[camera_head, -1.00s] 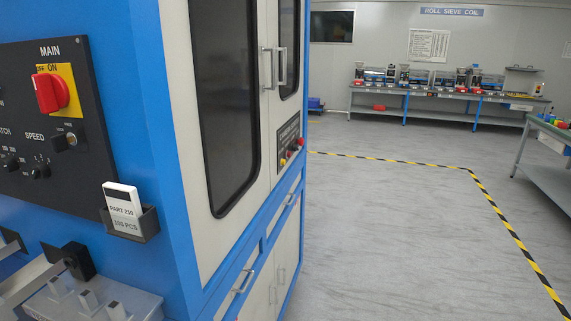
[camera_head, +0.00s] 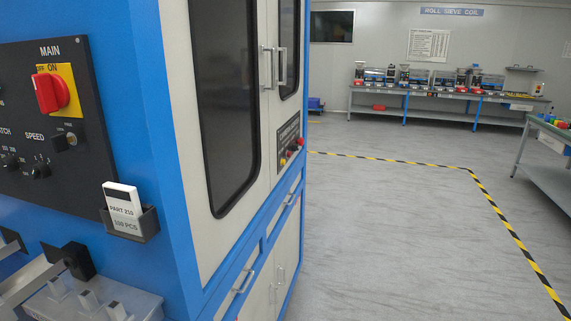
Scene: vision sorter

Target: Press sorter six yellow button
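A large blue and white machine cabinet (camera_head: 178,170) fills the left half of the head view. No label reading sorter six is legible. Neither of my grippers is in view.
A black MAIN panel with a red rotary switch (camera_head: 50,92) is close on the left, above a PART 210 card holder (camera_head: 131,222). Grey floor (camera_head: 390,230) with yellow-black tape lies open at right. Workbenches (camera_head: 440,93) stand at the back and a table (camera_head: 548,165) at right.

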